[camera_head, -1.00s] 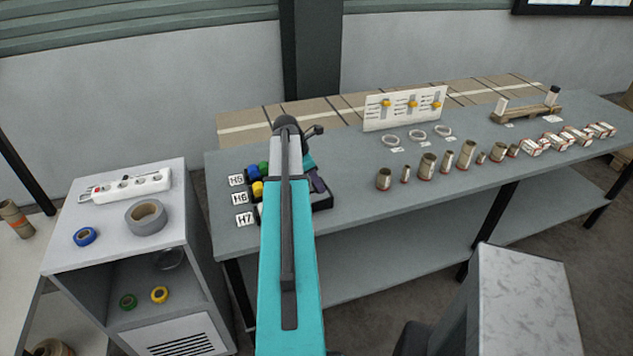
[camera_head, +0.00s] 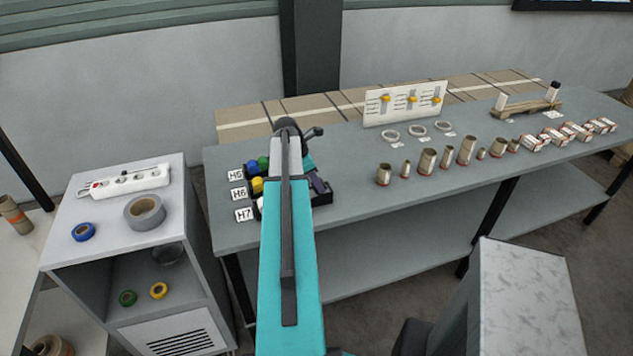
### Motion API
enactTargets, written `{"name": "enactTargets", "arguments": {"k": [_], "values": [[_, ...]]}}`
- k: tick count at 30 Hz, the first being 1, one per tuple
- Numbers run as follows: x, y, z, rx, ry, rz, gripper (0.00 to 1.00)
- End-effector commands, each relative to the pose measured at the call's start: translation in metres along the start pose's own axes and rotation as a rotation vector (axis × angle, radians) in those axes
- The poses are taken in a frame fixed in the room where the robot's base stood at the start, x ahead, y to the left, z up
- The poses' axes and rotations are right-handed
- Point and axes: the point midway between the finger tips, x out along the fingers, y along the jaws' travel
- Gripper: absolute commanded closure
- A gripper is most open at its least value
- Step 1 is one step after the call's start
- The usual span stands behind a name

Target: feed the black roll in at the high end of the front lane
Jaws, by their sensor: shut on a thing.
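The rack of lanes (camera_head: 321,199) is a dark tray on the left end of the long bench. Blue, green, yellow and white rolls sit in it beside the labels H5, H6 and H7. The front lane, by the H7 label (camera_head: 244,214), holds a white roll (camera_head: 261,203) and is largely covered by my teal arm. My gripper (camera_head: 318,183) is over the right part of the rack, seen from behind, and shut. The black roll cannot be told apart from the dark fingers. Which end of the lane is higher is hidden.
A grey cabinet (camera_head: 62,250) at left carries a power strip (camera_head: 128,180), a grey tape roll (camera_head: 145,212) and a blue roll (camera_head: 83,232). Several cardboard tubes (camera_head: 427,160) and boxes line the bench, with a white slider panel (camera_head: 405,103) behind. The bench front edge is clear.

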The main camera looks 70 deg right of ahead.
Motion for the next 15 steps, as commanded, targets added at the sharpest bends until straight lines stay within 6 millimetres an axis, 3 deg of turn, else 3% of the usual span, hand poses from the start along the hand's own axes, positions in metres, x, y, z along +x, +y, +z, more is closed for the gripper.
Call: {"name": "enactTargets", "arguments": {"k": [6, 7, 10, 15], "values": [[-0.0002, 0.0001, -0.0002, 0.0, 0.0, 0.0, 0.9], [-0.0003, 0.0001, -0.0002, 0.0, 0.0, 0.0, 0.63], [-0.0003, 0.0001, -0.0003, -0.001, 0.0, 0.0, 0.46], [-0.0004, 0.0002, -0.0004, -0.001, 0.0, 0.0, 0.46]]}}
